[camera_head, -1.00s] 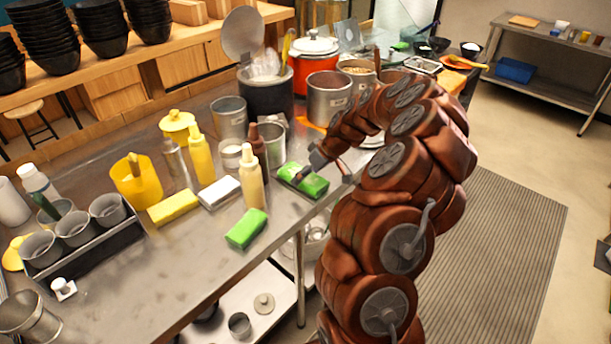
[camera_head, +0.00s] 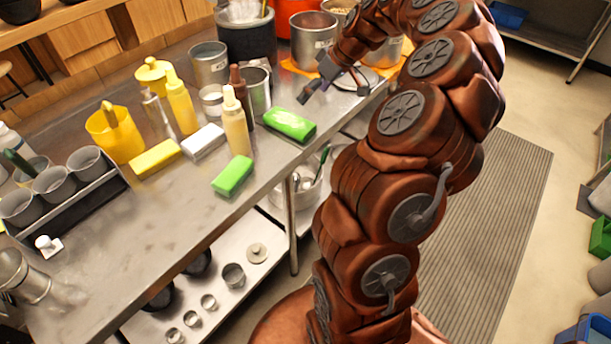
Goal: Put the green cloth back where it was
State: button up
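Two green cloths lie on the metal counter. The farther green cloth (camera_head: 290,124) lies near the counter's right edge, right of the squeeze bottles. The nearer green cloth (camera_head: 232,175) lies closer to the front edge, below the cream bottle. My gripper (camera_head: 334,92) is above and to the right of the farther cloth, apart from it. Its fingers look spread with nothing between them. Both cloths are in full view.
A white cloth (camera_head: 203,141) and a yellow cloth (camera_head: 155,158) lie to the left. A cream bottle (camera_head: 235,122) stands close to the green cloths. A metal pot (camera_head: 312,40) stands behind my gripper. The front-left counter is mostly clear.

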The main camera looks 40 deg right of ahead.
jog(key=s+a+r+n+g, duration=0.1)
jog(key=s+a+r+g, duration=0.2)
jog(key=a, duration=0.9)
jog(key=s+a+r, duration=0.3)
jog(key=s+a, duration=0.3)
jog(key=a, duration=0.5)
jog(key=s+a+f+m+g+h, duration=0.1)
jog(key=s+a+f+m+h, duration=0.1)
jog(key=s, duration=1)
jog(key=s+a+f+m+g+h, duration=0.2)
jog(key=s+a+f, duration=0.1)
jog(key=s, duration=0.8)
jog(key=shift+s+f+g, duration=0.3)
jog(key=shift+s+f, duration=0.05)
jog(key=shift+f, duration=0.05)
jog(key=shift+r, duration=0.25)
